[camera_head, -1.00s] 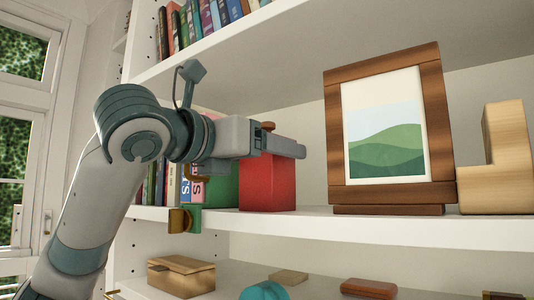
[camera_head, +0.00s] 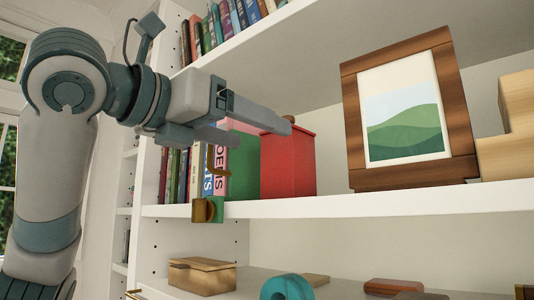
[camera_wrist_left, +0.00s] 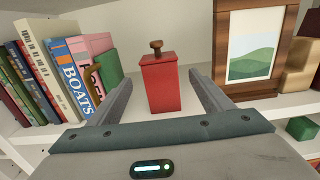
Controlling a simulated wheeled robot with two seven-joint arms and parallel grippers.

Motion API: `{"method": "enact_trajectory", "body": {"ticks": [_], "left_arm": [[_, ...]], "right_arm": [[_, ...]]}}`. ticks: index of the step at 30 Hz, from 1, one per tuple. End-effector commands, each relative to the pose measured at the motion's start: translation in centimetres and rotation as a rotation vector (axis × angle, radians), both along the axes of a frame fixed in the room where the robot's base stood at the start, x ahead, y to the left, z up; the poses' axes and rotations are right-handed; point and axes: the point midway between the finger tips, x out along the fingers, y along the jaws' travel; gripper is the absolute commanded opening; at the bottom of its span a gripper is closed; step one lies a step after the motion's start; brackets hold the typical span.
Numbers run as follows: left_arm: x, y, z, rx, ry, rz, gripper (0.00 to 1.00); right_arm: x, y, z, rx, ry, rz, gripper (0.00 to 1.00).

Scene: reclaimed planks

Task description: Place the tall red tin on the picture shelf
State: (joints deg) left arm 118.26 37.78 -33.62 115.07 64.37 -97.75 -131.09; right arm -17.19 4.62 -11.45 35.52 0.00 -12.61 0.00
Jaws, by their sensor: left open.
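The tall red tin (camera_head: 288,162), with a brown knob on its lid, stands upright on the picture shelf (camera_head: 390,201), between the books and a framed green-hill picture (camera_head: 407,115). My left gripper (camera_head: 262,124) is at the left of the tin in the head view, apart from it or nearly so. In the left wrist view, the tin (camera_wrist_left: 160,83) stands between and beyond the two open fingers (camera_wrist_left: 160,95), and nothing is held. My right gripper is not in view.
Several books (camera_head: 190,172) and a green bookend (camera_head: 241,165) with a brass part (camera_head: 206,209) stand left of the tin. A wooden block (camera_head: 508,130) is right of the picture. A wooden box (camera_head: 202,275) and a teal ring (camera_head: 286,288) lie on the shelf below. An upper shelf overhangs.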

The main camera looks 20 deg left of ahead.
Motion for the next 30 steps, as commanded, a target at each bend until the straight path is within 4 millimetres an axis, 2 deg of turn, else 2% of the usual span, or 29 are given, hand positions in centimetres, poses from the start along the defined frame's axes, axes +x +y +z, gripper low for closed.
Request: {"method": "enact_trajectory", "body": {"ticks": [3, 8, 30], "left_arm": [[-1.2, 0.5, -0.1, -0.001, -0.002, 0.0, 0.73], [-1.9, 0.7, 0.0, 0.0, 0.0, 0.001, 0.73], [-1.9, 0.7, 0.0, 0.0, 0.0, 0.0, 0.73]], "right_arm": [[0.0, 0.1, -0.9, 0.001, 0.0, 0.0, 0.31], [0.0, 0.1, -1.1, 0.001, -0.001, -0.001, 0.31], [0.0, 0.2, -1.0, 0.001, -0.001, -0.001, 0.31]]}}
